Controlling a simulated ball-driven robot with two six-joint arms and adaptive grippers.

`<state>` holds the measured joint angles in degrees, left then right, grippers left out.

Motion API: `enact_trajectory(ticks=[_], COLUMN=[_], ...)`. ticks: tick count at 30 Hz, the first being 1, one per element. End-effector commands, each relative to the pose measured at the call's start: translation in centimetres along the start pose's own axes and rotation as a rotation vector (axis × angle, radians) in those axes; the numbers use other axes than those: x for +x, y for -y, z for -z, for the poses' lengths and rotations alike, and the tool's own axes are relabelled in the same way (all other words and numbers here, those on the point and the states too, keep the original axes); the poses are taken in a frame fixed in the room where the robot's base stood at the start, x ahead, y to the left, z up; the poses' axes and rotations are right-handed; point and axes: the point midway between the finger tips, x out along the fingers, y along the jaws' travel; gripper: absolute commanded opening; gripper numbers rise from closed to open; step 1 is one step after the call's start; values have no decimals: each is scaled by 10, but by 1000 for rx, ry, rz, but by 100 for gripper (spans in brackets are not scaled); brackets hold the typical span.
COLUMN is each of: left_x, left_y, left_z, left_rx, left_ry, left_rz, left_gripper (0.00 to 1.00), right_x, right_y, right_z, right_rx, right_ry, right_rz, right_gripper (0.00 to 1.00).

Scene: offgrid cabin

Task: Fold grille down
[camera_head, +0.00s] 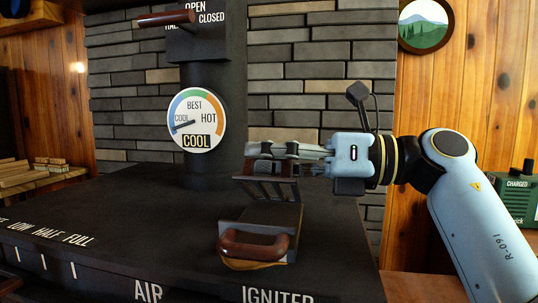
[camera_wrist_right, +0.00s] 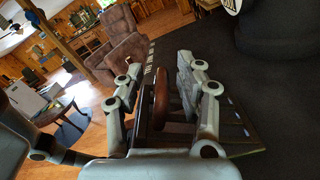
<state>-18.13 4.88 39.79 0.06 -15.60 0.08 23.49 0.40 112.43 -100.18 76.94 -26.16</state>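The grille (camera_head: 280,188) is a small dark frame with slats, standing tilted up on the black stove top, with a brown bar along its upper edge. My right gripper (camera_head: 268,155) reaches in from the right at that upper edge and partly covers it. In the right wrist view the brown wooden bar (camera_wrist_right: 161,98) lies between the two fingers of my right gripper (camera_wrist_right: 160,75). The fingers are apart, with visible gaps beside the bar. My left gripper is not in view.
A dark box with a curved wooden handle (camera_head: 253,245) sits in front of the grille. The stove pipe with a gauge (camera_head: 196,120) reading COOL and a damper handle (camera_head: 165,19) rise behind. The stove top (camera_head: 130,205) is clear at left. A green charger (camera_head: 515,200) stands at right.

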Motion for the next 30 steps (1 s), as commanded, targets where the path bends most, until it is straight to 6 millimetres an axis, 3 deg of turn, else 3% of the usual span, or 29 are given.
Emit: enact_trajectory(ticks=[8,21,30], left_x=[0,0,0], left_y=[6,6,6], left_z=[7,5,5], left_rx=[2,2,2], left_ry=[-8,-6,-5], left_rz=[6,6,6], left_gripper=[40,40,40], right_x=[-10,-92,-119], right_y=[1,1,0], right_z=[1,2,0], right_rx=[-1,0,0], right_ry=[-4,-7,-1], right_rz=[3,5,0], right_gripper=[36,36,36])
